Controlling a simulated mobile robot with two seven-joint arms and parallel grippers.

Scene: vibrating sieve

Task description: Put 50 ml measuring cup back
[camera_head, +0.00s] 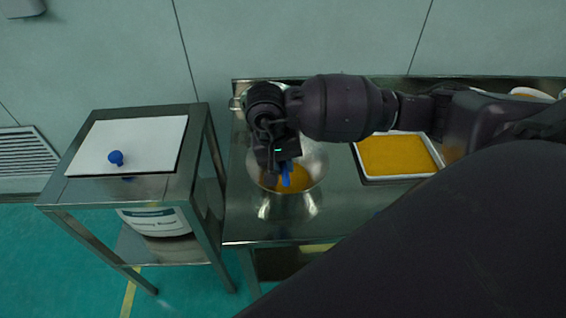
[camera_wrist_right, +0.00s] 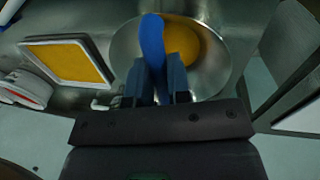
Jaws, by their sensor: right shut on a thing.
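My right gripper (camera_head: 283,168) reaches over a metal bowl (camera_head: 317,163) on the steel table. It is shut on a blue measuring cup (camera_head: 286,178), which points down toward the bowl. The same blue cup (camera_wrist_right: 152,40) shows between the fingers of the right gripper (camera_wrist_right: 157,75) in the wrist view, over the bowl (camera_wrist_right: 222,62). Its size marking cannot be read. Another small blue thing (camera_head: 116,157) rests on a white board (camera_head: 155,135) on the small side table at left. My left gripper is not in view.
The bowl holds yellow-orange material (camera_wrist_right: 183,45). A pale-rimmed tray of yellow material (camera_head: 398,155) lies right of the bowl. The side table (camera_head: 135,188) stands left across a narrow gap, with a labelled container (camera_head: 155,220) below. Most of the white board is clear.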

